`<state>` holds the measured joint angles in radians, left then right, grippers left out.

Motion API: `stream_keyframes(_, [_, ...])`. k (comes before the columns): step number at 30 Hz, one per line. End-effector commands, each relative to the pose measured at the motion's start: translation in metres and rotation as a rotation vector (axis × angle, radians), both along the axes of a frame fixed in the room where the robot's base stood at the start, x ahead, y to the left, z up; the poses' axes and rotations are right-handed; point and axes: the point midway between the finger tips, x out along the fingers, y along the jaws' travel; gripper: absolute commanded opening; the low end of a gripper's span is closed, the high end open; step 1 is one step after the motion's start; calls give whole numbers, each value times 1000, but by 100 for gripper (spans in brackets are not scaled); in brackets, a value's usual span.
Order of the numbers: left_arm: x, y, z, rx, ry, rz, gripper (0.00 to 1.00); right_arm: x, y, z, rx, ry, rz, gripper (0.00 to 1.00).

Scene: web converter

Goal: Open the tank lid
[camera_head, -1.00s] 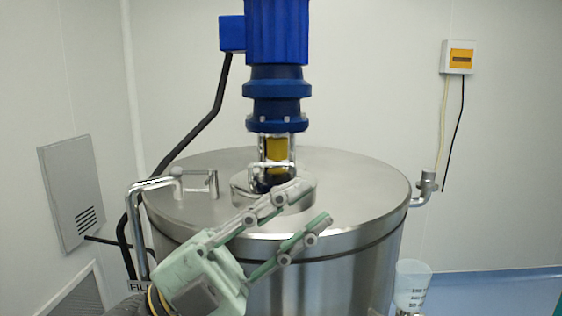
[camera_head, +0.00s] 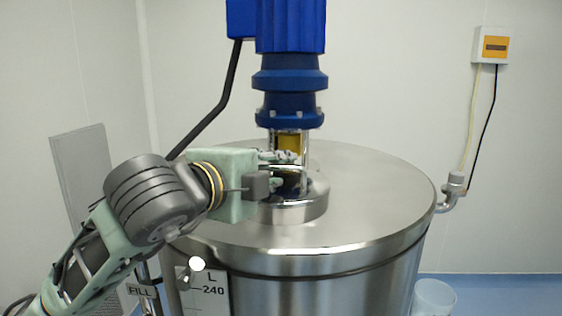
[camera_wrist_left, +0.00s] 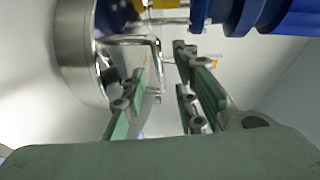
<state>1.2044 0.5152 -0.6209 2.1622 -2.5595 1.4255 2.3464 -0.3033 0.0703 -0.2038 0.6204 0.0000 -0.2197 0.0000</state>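The tank lid (camera_head: 375,200) is a broad round steel cover lying flat on the steel tank (camera_head: 330,295). A round raised steel collar (camera_head: 300,209) sits at its middle under the mixer. A bent chrome handle bar (camera_head: 305,165) shows by the collar, partly behind my fingers; it also shows in the left wrist view (camera_wrist_left: 157,58). My left gripper (camera_head: 283,170) comes in from the left above the lid, its fingers pointing right at the bar. In the wrist view its fingers (camera_wrist_left: 163,65) are apart, with the bar near and between the tips. Contact cannot be told. My right gripper is not in view.
A blue mixer motor (camera_head: 290,70) stands above the lid's middle, close to my gripper, with a black cable (camera_head: 215,110) at left. A pipe fitting (camera_head: 453,187) is at the lid's right edge. A clear beaker (camera_head: 434,298) stands low at right. The lid's right side is clear.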

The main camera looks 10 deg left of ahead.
Motion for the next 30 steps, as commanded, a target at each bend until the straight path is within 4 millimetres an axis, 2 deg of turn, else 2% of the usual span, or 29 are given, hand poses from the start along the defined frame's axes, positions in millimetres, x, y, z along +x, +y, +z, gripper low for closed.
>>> stream_keyframes(1, [8,-3,1,1,3,1,27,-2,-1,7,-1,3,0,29])
stream_keyframes(7, [28,-12,-5,1,1,-1,27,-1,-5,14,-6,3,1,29])
stream_keyframes(17, [32,-14,-7,2,0,-3,27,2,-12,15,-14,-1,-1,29])
stream_keyframes(26, [31,-14,-7,1,-1,-3,2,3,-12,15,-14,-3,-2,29])
stream_keyframes(30, [31,-14,-7,2,1,-3,0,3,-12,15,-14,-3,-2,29])
